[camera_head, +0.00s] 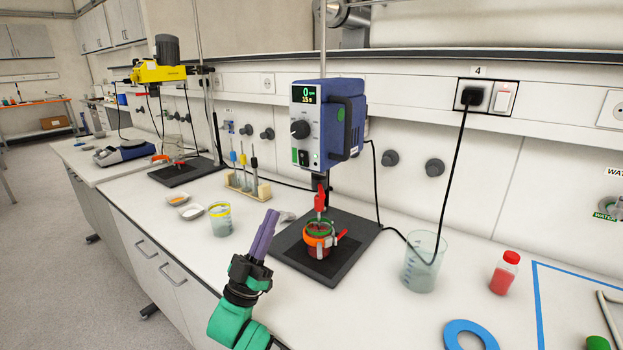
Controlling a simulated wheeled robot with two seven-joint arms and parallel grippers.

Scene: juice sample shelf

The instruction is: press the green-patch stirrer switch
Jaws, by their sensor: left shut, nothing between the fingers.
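A blue overhead stirrer (341,122) hangs on a vertical rod above a black base plate (335,274). Its front panel has a lit display (304,95) reading 0, a black knob (300,129), and a black switch (304,157) with a green patch (294,155) beside it. Below the stirrer, a beaker with an orange ring (319,240) stands on the plate under a red chuck. My left gripper (266,222) is shut and empty, its purple fingers pointing up, in front of and left of the base plate, well below the switch. My right gripper is out of view.
A beaker with a yellow rim (219,219) and a pipette rack (248,184) stand left of the stirrer. A glass beaker (421,262), a red bottle (504,272) and a blue ring (470,335) are on the right. A black cable hangs from the socket (486,97).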

